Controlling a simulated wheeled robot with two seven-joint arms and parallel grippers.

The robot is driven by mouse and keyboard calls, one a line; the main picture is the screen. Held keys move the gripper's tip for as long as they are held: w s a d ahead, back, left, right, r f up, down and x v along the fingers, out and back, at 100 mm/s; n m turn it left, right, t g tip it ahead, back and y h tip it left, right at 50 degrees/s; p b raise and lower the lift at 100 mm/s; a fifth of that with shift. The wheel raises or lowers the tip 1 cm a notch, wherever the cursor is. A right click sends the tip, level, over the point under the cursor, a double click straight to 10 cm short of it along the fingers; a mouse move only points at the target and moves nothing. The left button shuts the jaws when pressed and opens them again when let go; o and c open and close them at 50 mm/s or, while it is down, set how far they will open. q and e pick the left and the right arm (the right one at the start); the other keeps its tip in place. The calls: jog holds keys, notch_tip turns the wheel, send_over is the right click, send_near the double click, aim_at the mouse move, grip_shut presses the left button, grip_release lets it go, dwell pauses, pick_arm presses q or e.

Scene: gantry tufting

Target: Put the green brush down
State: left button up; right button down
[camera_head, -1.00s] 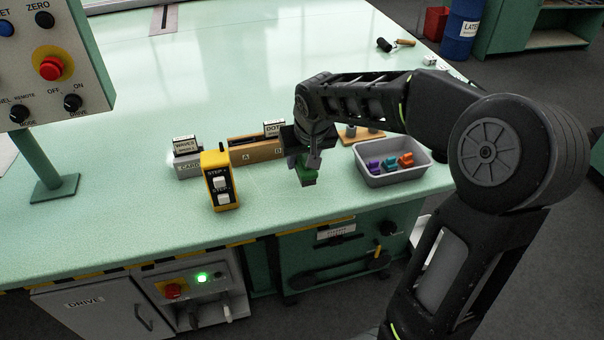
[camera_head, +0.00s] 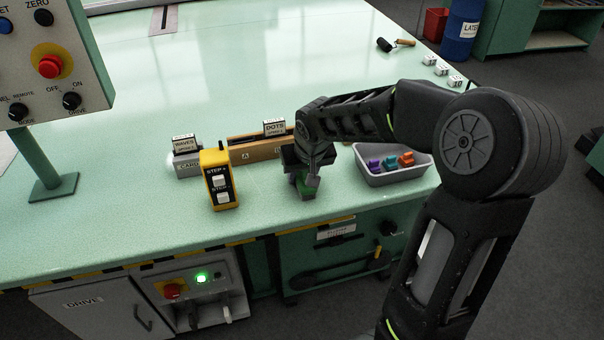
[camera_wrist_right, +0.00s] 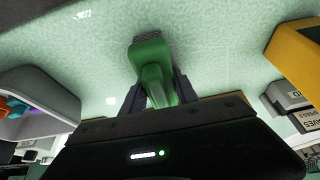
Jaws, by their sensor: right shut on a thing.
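The green brush (camera_head: 304,193) is in my right gripper (camera_head: 308,179), low at the table's front part, between the yellow step box and the grey tray. In the right wrist view the brush (camera_wrist_right: 152,62) sits between the two dark fingers, which are shut on it, with its grey bristle end (camera_wrist_right: 150,39) pointing away from the gripper. The pale green table top (camera_head: 120,215) lies below it. I cannot tell whether the brush touches the table. My left gripper is not in view.
The yellow step box (camera_head: 219,180) stands left of the brush. The grey tray (camera_head: 392,177) with several coloured pieces stands right. A wooden holder (camera_head: 250,153) with label blocks is behind. A control panel (camera_head: 50,60) rises at the left. Bare table lies around the brush.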

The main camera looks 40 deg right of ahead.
jog(key=shift+s+f, duration=0.1)
jog(key=shift+f, duration=0.25)
jog(key=c, duration=0.9)
grip_release()
jog(key=shift+s+a+f, duration=0.15)
jog(key=shift+f, duration=0.05)
jog(key=shift+c, duration=0.2)
jog(key=shift+s, duration=0.1)
jog(key=shift+f, duration=0.1)
jog(key=shift+r+p, duration=0.45)
jog(key=shift+r, duration=0.05)
jog(key=shift+d+r, duration=0.2)
jog(key=shift+r, duration=0.1)
jog(key=v, duration=1.1)
jog(key=shift+a+r, duration=0.15)
jog(key=shift+r, duration=0.25)
